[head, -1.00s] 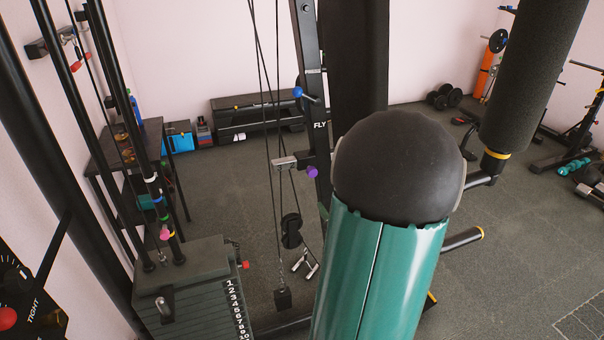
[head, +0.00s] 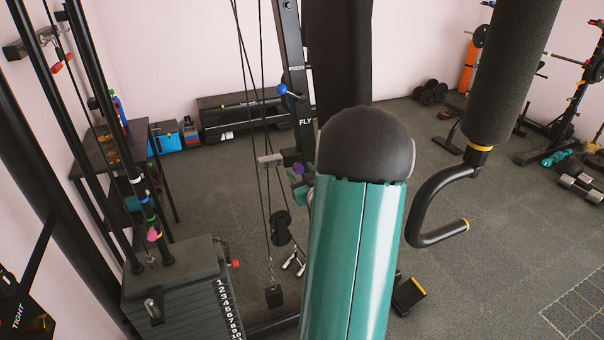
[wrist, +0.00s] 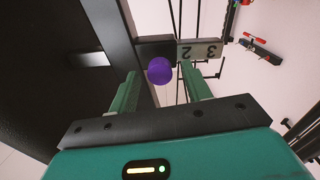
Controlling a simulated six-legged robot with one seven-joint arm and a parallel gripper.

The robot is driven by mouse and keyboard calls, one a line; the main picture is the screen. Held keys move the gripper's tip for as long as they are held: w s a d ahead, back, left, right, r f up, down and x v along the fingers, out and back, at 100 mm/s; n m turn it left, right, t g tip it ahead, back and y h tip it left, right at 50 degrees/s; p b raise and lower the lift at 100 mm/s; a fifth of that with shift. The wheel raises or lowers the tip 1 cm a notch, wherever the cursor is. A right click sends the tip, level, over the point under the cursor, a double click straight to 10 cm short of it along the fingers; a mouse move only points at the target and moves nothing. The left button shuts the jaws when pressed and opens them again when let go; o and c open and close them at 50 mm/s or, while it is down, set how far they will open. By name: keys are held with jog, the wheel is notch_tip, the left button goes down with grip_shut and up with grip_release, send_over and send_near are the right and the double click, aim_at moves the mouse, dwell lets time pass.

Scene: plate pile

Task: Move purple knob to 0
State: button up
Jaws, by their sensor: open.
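The purple knob (head: 298,168) sits on the grey bar that sticks out from the black upright marked FLY. In the wrist view the purple knob (wrist: 159,71) is beside a pale number plate (wrist: 202,50) showing 2 and 3, with a dark block at its other side. My gripper (wrist: 158,76) is open, its two green fingers pointing at the knob from either side. The knob appears between the fingertips; contact cannot be told. In the head view my green arm hides most of the gripper, and only bits of the fingers show by the knob.
Cables and a pulley (head: 281,229) hang left of the knob. A numbered weight stack (head: 181,285) stands at the lower left. A blue knob (head: 282,90) is higher on the upright. A padded black roller (head: 505,75) and curved handle (head: 432,215) are at right.

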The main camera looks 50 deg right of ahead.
jog(key=shift+c, duration=0.2)
grip_shut()
jog(key=shift+x, duration=1.35)
jog(key=shift+o, duration=0.2)
grip_release()
jog(key=shift+w, duration=0.1)
jog(key=v, duration=1.4)
